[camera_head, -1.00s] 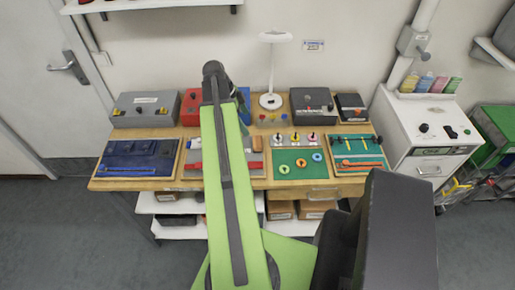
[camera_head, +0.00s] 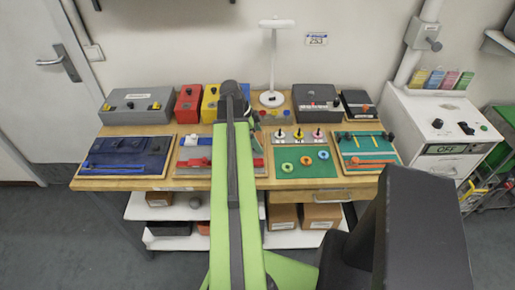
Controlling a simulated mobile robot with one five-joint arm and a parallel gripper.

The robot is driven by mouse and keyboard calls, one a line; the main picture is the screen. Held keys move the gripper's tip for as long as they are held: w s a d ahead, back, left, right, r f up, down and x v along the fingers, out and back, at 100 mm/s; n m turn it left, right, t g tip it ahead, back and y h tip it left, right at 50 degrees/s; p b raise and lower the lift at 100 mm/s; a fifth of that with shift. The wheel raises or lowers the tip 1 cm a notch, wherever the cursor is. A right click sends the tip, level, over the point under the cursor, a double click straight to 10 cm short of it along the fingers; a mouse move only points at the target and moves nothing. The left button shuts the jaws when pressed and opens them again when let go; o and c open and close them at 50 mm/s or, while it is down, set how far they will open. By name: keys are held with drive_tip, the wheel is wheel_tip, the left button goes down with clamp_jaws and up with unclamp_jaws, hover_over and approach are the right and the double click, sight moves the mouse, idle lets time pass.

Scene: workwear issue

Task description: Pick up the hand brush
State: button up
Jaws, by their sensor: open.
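I cannot make out a hand brush for certain in this view. My green arm (camera_head: 238,205) reaches forward over the middle of the bench and ends in a dark joint (camera_head: 232,90) by the back row of boxes. My gripper does not show; it is hidden behind the arm. The arm covers part of a wooden-edged board (camera_head: 185,168) that carries red, blue and white items.
The wooden bench (camera_head: 108,130) holds a dark blue board (camera_head: 125,145), a green board with coloured rings (camera_head: 320,175) and a teal board (camera_head: 370,145). Boxes and a white lamp (camera_head: 271,99) line the back. A white cabinet (camera_head: 440,115) stands at right.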

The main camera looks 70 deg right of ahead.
sight(258, 137)
drive_tip(key=c, duration=1.5)
wheel_tip(258, 137, up, 4)
drive_tip(key=p, duration=0.5)
drive_tip(key=shift+r, duration=0.25)
drive_tip(key=s+r+p, duration=0.6)
drive_tip(key=s, duration=0.5)
drive_tip(key=shift+s+a+r, duration=0.2)
drive_tip(key=shift+s+a, duration=0.15)
drive_tip(key=shift+a, duration=0.1)
